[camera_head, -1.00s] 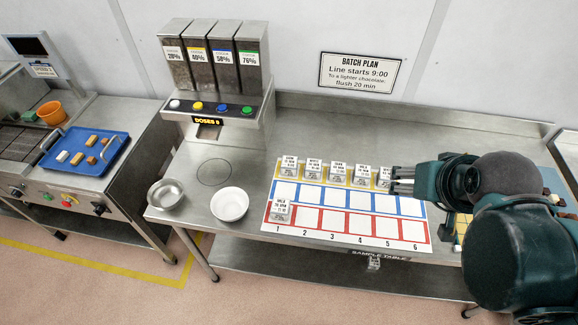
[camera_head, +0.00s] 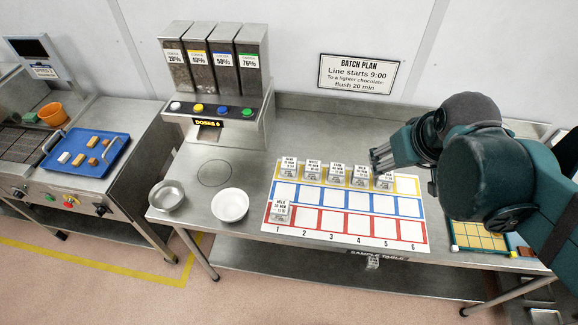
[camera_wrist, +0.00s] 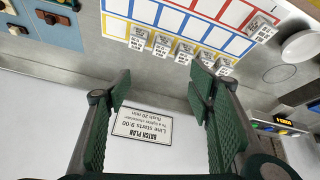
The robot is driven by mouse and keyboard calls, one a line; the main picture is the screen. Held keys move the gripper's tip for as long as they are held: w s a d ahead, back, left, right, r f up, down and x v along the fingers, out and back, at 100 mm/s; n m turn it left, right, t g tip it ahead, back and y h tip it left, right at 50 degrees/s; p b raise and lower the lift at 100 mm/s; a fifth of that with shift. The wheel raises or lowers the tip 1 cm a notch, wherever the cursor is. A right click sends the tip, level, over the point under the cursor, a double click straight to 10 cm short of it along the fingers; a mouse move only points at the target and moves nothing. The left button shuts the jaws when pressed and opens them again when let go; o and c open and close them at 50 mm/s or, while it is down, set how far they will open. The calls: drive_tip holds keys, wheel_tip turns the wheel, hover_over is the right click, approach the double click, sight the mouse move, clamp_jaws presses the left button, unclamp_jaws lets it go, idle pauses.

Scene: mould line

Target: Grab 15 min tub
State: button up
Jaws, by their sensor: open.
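Several small clear tubs with white printed labels stand in the yellow row of the numbered board (camera_head: 350,228), columns 1 to 5. The column 1 tub (camera_head: 289,168), column 4 tub (camera_head: 360,177) and column 5 tub (camera_head: 385,182) are among them. Another tub (camera_head: 281,212) stands in the red row, column 1. The labels carry minutes, but are too small to read surely. My gripper (camera_head: 378,160) is open and empty, behind and above the tubs near columns 4 and 5. In the wrist view, my gripper (camera_wrist: 161,88) has its fingers wide apart, with the tub row (camera_wrist: 184,52) beyond the tips.
A dispenser (camera_head: 220,85) with several buttons stands left of the board. A steel bowl (camera_head: 166,195) and a white bowl (camera_head: 230,205) sit at the front left. A batch plan sign (camera_head: 358,75) is on the wall. A yellow gridded tray (camera_head: 478,237) lies at the right.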

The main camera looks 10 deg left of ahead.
drive_tip(key=w+a+f+n+g+p, duration=0.1)
drive_tip(key=w+a+n+g+p, duration=0.1)
drive_tip(key=w+a+n, duration=0.35)
drive_tip(key=n+g+p, duration=0.4)
drive_tip(key=n+p, duration=0.1)
drive_tip(key=n, duration=0.4)
hover_over(289, 163)
drive_tip(key=f, duration=1.8)
drive_tip(key=shift+d+f, duration=0.3)
drive_tip(key=shift+f, duration=0.05)
drive_tip(key=shift+s+a+f+n+h, duration=0.1)
drive_tip(key=shift+a+f+n+h, duration=0.15)
drive_tip(key=shift+a+f+h, duration=0.15)
drive_tip(key=shift+f, duration=0.2)
drive_tip(key=shift+f, duration=1.15)
drive_tip(key=shift+d+f, duration=0.1)
drive_tip(key=shift+f, duration=0.1)
drive_tip(key=shift+f+p, duration=0.4)
drive_tip(key=shift+f, duration=2)
